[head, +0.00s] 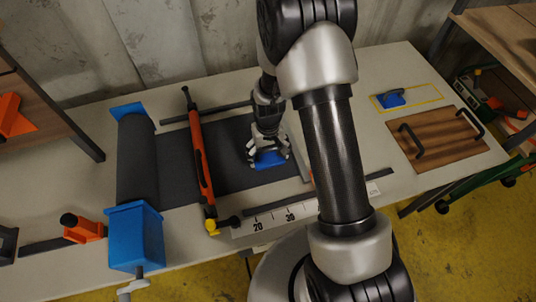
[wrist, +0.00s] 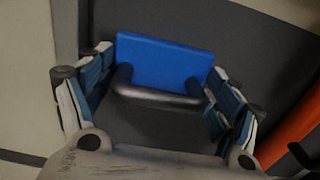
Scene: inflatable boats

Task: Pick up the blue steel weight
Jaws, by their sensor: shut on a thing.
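The blue steel weight (head: 269,159) is a blue block under my gripper (head: 268,152), over the dark sheet on the bench. In the wrist view the weight (wrist: 165,62) shows its blue face and a dark grey bar handle (wrist: 158,97). My gripper's fingers (wrist: 160,80) are closed in from both sides, with the weight between them. I cannot tell whether the weight rests on the sheet or hangs just above it. My gripper hides part of it in the head view.
A long orange tool (head: 201,160) lies left of my gripper. A dark roll (head: 136,160) with a blue end housing (head: 135,238) stands further left. A wooden board with handles (head: 437,142) and a blue piece in a yellow outline (head: 391,98) lie right. A ruler strip (head: 273,219) runs along the front.

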